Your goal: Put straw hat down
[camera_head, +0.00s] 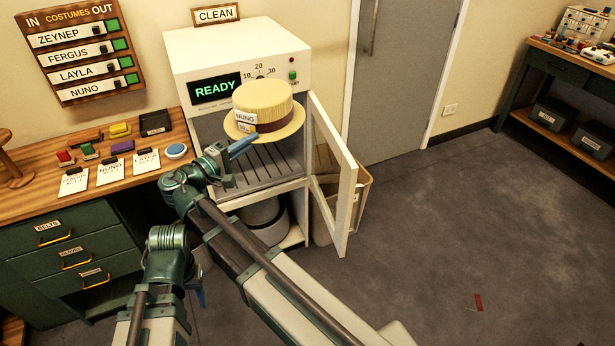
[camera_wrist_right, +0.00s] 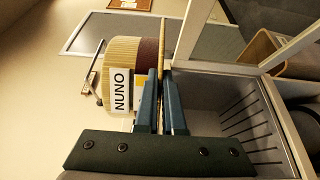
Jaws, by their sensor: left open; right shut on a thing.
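The straw hat (camera_head: 262,98) is pale yellow with a dark reddish band and a NUNO tag. In the head view it shows in front of the cleaning cabinet's (camera_head: 240,52) open chamber. My right gripper (camera_head: 241,146) is shut on its brim. In the right wrist view the hat (camera_wrist_right: 121,52) appears turned sideways, its brim between the blue fingers of my right gripper (camera_wrist_right: 160,100). My left gripper (camera_head: 200,296) is low at the left, away from the hat, mostly hidden by its arm; a blue finger shows.
The cabinet door (camera_head: 335,175) stands open to the right, with a bin (camera_head: 362,190) behind it. Slatted rack bars (camera_head: 262,165) show in the chamber. The wooden counter (camera_head: 30,178) at left holds name cards and small coloured items. Floor at right is mostly clear.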

